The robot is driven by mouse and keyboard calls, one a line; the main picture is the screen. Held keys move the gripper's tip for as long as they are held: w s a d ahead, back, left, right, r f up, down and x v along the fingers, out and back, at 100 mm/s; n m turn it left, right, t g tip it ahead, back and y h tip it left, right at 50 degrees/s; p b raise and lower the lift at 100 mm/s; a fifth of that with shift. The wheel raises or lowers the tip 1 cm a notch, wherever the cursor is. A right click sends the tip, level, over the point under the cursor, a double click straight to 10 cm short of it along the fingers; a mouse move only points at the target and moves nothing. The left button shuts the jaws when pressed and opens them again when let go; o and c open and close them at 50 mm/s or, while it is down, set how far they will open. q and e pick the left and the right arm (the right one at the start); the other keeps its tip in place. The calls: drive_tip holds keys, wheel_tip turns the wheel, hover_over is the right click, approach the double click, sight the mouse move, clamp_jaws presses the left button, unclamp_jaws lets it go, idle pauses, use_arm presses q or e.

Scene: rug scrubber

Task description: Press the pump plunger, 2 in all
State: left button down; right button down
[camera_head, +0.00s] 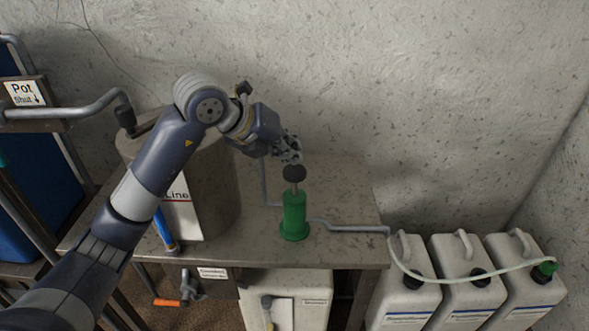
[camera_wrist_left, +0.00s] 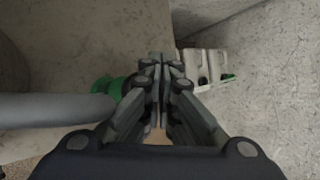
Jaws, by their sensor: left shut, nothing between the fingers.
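The pump has a green body (camera_head: 294,216) standing upright on the table. Its plunger is a grey rod topped by a black knob (camera_head: 294,173), and some rod shows between knob and body. My left gripper (camera_head: 293,156) is shut and empty, just above the knob and very near it; I cannot tell whether they touch. In the left wrist view the shut fingers (camera_wrist_left: 160,70) point away over the table, and part of the green pump body (camera_wrist_left: 108,88) shows to their left, with the knob mostly hidden behind the fingers. My right gripper is not in view.
A large grey cylinder (camera_head: 215,190) stands on the metal table (camera_head: 345,200) left of the pump. A grey pipe (camera_head: 350,228) runs from the pump to several white canisters (camera_head: 462,265) at right. A blue tank (camera_head: 40,190) stands far left.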

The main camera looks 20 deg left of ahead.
sight(291, 168)
use_arm(q)
drive_tip(key=shift+f, duration=0.15)
idle(0.7)
drive_tip(key=shift+f+b, duration=0.25)
drive_tip(key=shift+b, duration=0.15)
drive_tip(key=shift+f+b, duration=1.65)
drive_tip(key=shift+f, duration=0.4)
idle(1.3)
drive_tip(key=shift+r, duration=0.1)
drive_tip(key=shift+r+p, duration=1.65)
drive_tip(key=shift+r, duration=0.7)
drive_tip(key=shift+r+p, duration=1.75)
drive_tip(key=shift+r, duration=0.75)
